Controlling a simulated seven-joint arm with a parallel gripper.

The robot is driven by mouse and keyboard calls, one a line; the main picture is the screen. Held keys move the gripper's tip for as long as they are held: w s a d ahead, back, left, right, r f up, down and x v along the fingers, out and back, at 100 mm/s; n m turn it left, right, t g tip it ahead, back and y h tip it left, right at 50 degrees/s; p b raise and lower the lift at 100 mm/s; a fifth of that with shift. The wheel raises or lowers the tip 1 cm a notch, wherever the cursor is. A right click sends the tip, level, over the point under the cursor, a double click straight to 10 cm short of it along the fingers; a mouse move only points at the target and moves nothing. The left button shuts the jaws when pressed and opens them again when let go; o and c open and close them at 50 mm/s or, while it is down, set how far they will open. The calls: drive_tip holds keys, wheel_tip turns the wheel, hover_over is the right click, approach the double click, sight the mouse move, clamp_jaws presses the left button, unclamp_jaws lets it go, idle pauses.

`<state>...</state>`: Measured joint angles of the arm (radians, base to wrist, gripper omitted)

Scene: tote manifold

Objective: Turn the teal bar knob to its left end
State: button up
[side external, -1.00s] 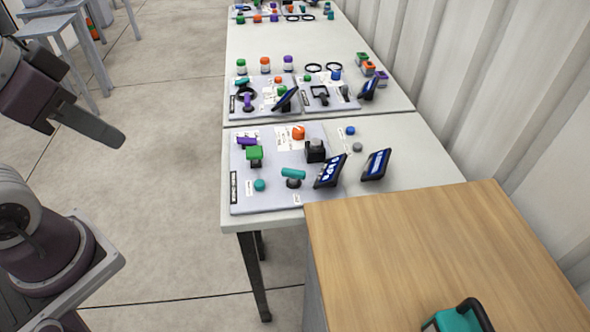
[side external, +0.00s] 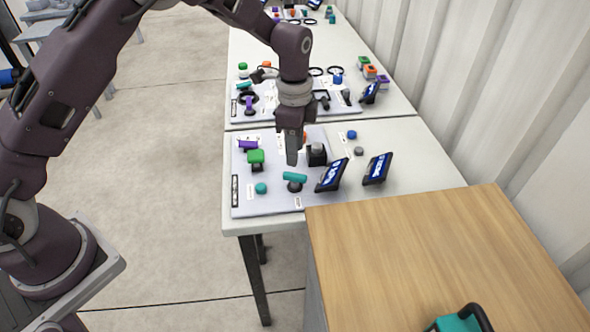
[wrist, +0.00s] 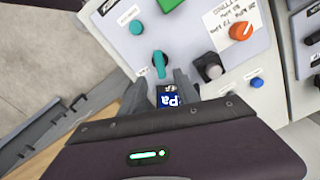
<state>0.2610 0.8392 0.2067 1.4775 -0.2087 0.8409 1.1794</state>
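The teal bar knob (side external: 294,176) sits on the near edge of the light panel (side external: 243,203). Its bar lies nearly left to right in the side external view. In the wrist view the teal bar knob (wrist: 159,64) shows just beyond my fingertips. My gripper (side external: 291,160) points down above the knob, with clear space seeming to remain between them. In the wrist view my gripper (wrist: 165,80) has its two fingers apart, with nothing held between them. The knob's base is partly hidden under the bar.
A teal button (side external: 261,188), green knob (side external: 255,156), purple knob (side external: 248,144) and black block (side external: 317,154) are on the panel. A tilted display (side external: 332,175) stands close right of the knob; another display (side external: 377,168) is farther right. A wooden top (side external: 440,250) is in front.

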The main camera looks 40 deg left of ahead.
sight(295, 174)
wheel_tip(295, 174, down, 8)
drive_tip(key=shift+r, duration=0.25)
clamp_jaws()
